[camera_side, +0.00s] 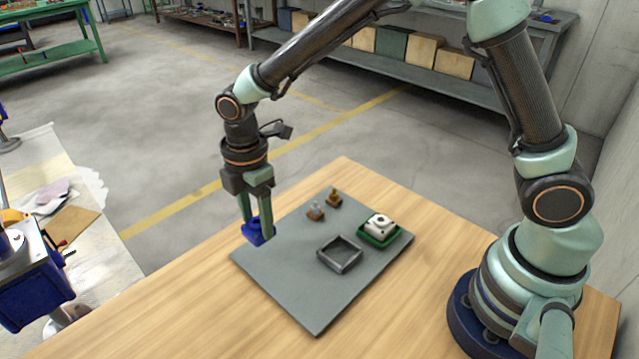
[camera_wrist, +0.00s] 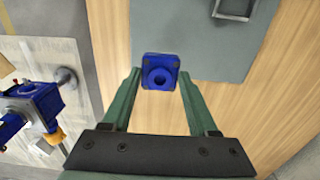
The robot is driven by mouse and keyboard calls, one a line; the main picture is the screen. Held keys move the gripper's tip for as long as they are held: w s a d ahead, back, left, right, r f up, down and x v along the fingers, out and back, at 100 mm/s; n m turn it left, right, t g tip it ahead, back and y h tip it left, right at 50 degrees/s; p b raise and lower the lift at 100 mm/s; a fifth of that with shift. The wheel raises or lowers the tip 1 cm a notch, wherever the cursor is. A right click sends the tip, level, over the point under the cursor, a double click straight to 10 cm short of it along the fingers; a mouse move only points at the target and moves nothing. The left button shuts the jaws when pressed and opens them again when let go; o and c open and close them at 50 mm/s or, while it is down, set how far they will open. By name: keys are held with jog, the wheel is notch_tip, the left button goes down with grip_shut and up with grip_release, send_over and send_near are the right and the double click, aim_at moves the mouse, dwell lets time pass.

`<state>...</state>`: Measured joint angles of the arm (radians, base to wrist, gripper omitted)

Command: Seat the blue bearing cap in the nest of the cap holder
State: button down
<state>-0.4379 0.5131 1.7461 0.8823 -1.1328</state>
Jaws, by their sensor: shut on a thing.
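The blue bearing cap (camera_side: 254,233) is a squarish block with a round hole. My gripper (camera_side: 258,229) is shut on it near the far left edge of the grey mat; whether it touches the mat I cannot tell. In the wrist view the cap (camera_wrist: 160,60) sits between the green fingertips (camera_wrist: 160,80), its holed face toward the camera. A dark grey square frame (camera_side: 325,261), open and empty, lies on the mat to the right of the cap and looks like the cap holder with its nest. Its edge also shows at the top of the wrist view (camera_wrist: 233,16).
The grey mat (camera_side: 300,305) lies on a wooden table (camera_side: 200,310). The mat's front is clear.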

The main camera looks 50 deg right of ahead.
aim_at(257, 226)
notch_tip(257, 226, up, 13)
jog(key=s+d, duration=1.1)
jog(key=f, duration=1.8)
jog(key=shift+w+a+f, duration=0.25)
jog(key=shift+f, duration=0.15)
jog(key=shift+f, duration=0.1)
jog(key=shift+c, duration=0.9)
grip_release()
